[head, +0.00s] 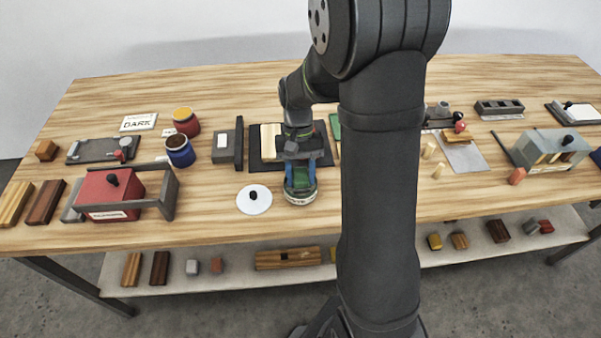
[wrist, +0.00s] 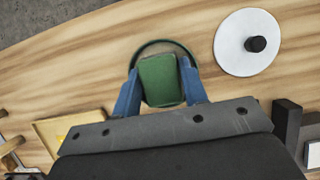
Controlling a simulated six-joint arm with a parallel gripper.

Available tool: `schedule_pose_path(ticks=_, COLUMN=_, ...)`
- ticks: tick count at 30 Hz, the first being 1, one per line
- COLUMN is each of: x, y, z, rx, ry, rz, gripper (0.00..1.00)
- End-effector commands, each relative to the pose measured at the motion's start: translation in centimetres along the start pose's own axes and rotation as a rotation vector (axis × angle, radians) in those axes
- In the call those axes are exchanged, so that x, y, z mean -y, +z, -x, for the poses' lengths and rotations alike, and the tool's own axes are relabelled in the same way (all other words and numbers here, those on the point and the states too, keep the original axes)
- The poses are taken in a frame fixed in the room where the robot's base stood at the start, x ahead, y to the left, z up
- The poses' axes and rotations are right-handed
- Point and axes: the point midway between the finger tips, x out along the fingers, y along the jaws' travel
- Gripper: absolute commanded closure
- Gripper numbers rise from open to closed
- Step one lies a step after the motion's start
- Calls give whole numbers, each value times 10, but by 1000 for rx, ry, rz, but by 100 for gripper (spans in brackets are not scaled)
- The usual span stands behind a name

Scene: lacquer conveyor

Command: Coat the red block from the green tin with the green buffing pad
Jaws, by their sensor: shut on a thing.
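My gripper (head: 299,181) points down over the round green tin (head: 301,198), which has a pale label and stands near the table's front edge. In the wrist view its blue fingers (wrist: 160,75) are shut on the green buffing pad (wrist: 161,82). The tin's dark green rim (wrist: 165,42) shows around the pad, so the pad is over or in the tin's mouth. I cannot tell whether it touches the contents. A dark reddish block (head: 45,202) lies at the far left. A small red block (head: 545,226) is on the lower shelf. I cannot tell which is the task's block.
A white lid with a black knob (head: 264,202) lies left of the tin. A dark mat (head: 257,161) with a pale block is behind. A red box in a grey frame (head: 120,190), a blue jar (head: 181,157) and a red jar (head: 193,127) stand left. My arm hides the table's middle.

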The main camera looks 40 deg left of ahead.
Motion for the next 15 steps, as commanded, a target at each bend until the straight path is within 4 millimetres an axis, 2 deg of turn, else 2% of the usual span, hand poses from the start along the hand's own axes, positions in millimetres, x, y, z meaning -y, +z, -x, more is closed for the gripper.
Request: schedule_pose_path(ticks=15, x=0, y=-2, z=-6, rx=0, ry=0, rz=0, gripper=83)
